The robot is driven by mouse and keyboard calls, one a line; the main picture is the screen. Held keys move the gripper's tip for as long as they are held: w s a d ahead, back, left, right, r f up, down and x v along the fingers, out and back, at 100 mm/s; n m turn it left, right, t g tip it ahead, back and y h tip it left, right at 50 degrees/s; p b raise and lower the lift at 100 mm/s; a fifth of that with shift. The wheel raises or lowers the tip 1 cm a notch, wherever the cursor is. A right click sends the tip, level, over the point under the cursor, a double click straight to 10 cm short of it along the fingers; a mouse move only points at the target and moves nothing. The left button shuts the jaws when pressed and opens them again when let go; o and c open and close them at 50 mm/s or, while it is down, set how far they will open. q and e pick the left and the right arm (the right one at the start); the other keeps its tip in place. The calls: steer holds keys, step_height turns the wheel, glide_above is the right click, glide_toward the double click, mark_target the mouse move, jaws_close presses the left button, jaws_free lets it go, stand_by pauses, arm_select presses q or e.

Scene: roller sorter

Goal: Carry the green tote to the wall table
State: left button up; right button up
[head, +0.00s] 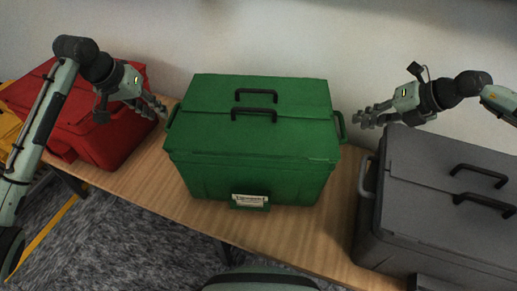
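The green tote (250,140) stands upright on a wooden table against the wall, with its lid closed. It has two black handles on top, a green side handle at each end and a white label on the front. My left gripper (160,108) is just left of the tote near its left side handle. My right gripper (360,117) is just right of the tote near its right side handle. Both grippers look apart from the tote. How far their fingers are open is too small to tell.
A red tote (100,135) stands to the left, partly behind my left arm. A grey tote (440,195) stands close on the right. A yellow tote (8,130) shows at the left edge. The wooden table (225,215) has a bare strip in front of the green tote.

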mark_target(169, 121)
steer(key=shift+a, duration=0.15)
